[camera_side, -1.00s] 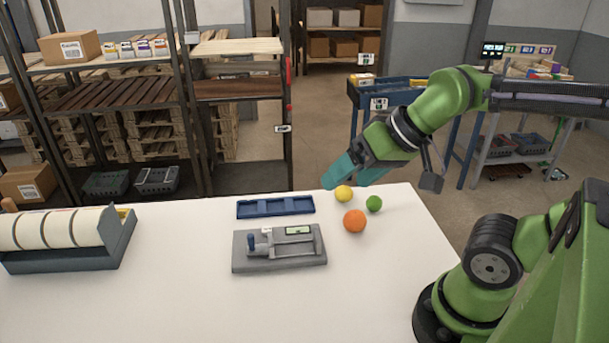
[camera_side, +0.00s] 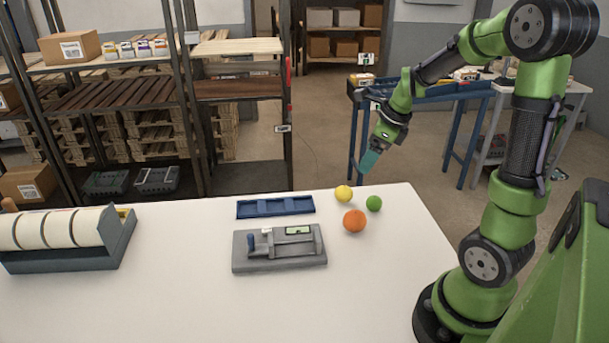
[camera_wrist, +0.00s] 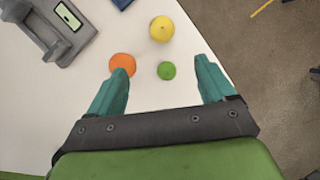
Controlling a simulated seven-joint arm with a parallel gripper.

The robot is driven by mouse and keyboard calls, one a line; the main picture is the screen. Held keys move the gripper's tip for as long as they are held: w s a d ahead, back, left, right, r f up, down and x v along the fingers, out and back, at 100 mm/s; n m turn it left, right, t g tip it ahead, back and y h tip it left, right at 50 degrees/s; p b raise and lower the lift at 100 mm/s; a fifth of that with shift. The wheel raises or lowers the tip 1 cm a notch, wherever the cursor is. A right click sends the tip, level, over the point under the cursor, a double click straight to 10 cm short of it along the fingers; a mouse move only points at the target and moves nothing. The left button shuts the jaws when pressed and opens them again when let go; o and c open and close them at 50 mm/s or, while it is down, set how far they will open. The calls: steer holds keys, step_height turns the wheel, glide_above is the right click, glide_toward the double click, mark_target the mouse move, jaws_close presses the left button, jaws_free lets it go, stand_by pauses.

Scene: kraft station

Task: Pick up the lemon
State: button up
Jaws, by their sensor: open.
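The yellow lemon (camera_side: 343,193) sits on the white table near its far edge, and it also shows in the wrist view (camera_wrist: 161,29), beyond the fingertips and near the top. My gripper (camera_side: 369,160) is up in the air, to the right of and higher than the lemon in the side view. In the wrist view my gripper (camera_wrist: 158,80) has its two teal fingers spread wide with nothing held between them. The lemon is clear of both fingers and fully visible.
An orange (camera_side: 354,221) and a green lime (camera_side: 374,203) sit close to the lemon. A blue tray (camera_side: 246,208) and a grey fixture (camera_side: 280,262) lie to the left. A holder with white rolls (camera_side: 75,259) stands far left. The table's front middle is clear.

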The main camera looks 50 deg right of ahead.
steer(key=m, duration=0.4)
glide_toward(347, 187)
steer(key=x, duration=0.6)
steer(key=shift+w+d+f, duration=0.1)
steer(key=shift+d+f, duration=0.1)
steer(key=shift+f, duration=0.15)
steer(key=x, duration=0.5)
steer(key=shift+w+a+f, duration=0.1)
steer(key=shift+w+f, duration=0.05)
steer(key=shift+f, duration=0.15)
steer(key=c, duration=1.1)
